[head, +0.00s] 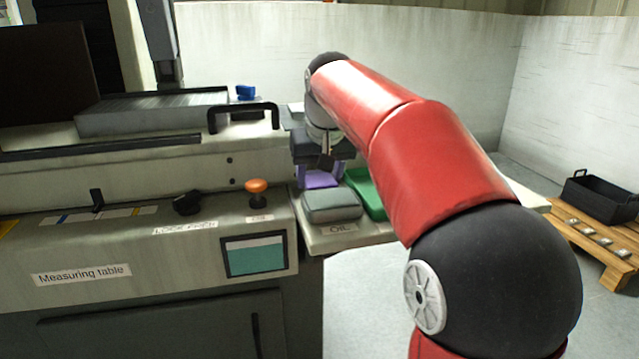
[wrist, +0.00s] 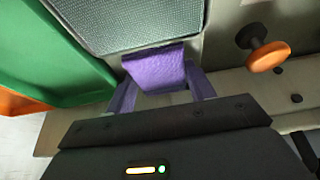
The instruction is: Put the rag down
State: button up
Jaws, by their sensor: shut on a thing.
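The rag is a purple, soft-looking cloth (head: 320,180). It also shows in the wrist view (wrist: 157,68), between the two purple fingers of my gripper (wrist: 161,92). In the head view my gripper (head: 319,168) points down over the side shelf, behind a grey pad. My gripper is shut on the rag. In the wrist view the rag's far end lies close to the edge of the grey textured pad (wrist: 130,22). I cannot tell whether the rag touches the pad or the shelf below.
The grey pad (head: 332,205) sits on the shelf above an OIL label (head: 340,229). A green tray (head: 366,194) lies right of it. The measuring table's orange knob (head: 257,186) stands close on the left. A black crate (head: 600,197) sits on a pallet at far right.

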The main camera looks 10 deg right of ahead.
jog(key=shift+f, duration=0.1)
jog(key=o, duration=0.9)
jog(key=shift+s+r, duration=0.1)
jog(key=shift+r, duration=0.45)
jog(key=p+v, duration=0.2)
jog(key=v, duration=0.9)
jog(key=shift+r, duration=0.15)
jog(key=shift+s, duration=0.1)
